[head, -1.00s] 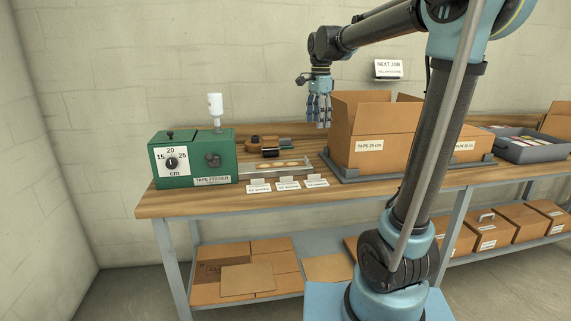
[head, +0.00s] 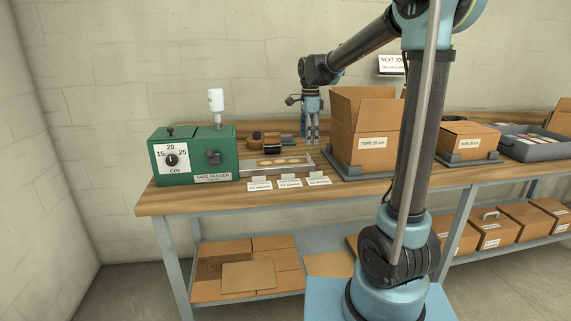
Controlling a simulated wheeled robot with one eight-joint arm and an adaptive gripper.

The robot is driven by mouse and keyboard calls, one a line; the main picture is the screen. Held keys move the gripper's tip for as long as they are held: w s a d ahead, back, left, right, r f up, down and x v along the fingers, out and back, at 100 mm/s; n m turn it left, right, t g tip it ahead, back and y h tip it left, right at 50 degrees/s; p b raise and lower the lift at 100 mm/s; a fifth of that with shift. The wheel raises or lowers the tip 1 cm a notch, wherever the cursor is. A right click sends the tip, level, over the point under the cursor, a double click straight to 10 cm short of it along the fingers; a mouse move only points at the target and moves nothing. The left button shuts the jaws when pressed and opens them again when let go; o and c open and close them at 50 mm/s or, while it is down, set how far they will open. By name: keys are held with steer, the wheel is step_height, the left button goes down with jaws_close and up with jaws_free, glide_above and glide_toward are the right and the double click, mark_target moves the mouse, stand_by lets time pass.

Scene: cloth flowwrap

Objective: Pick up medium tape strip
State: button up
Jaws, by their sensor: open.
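Small tan strips (head: 272,162) lie in a row on a narrow metal tray (head: 248,174) to the right of the green tape feeder (head: 195,156). They are too small for me to tell which is the medium one. My gripper (head: 312,142) points down, open and empty, above the back of the bench. In the picture it is right of the strips, between the tray and the open carton. Its height over the bench is hard to judge.
An open carton labelled TAPE 25 cm (head: 372,143) stands close to the right of my gripper. A dark tape dispenser (head: 272,142) sits behind the tray. Small white cards (head: 289,183) stand in front. A closed carton (head: 467,137) and grey bin (head: 536,149) are farther right.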

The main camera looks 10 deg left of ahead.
steer(key=shift+d+f, duration=0.15)
steer(key=shift+f, duration=3.4)
steer(key=c, duration=0.8)
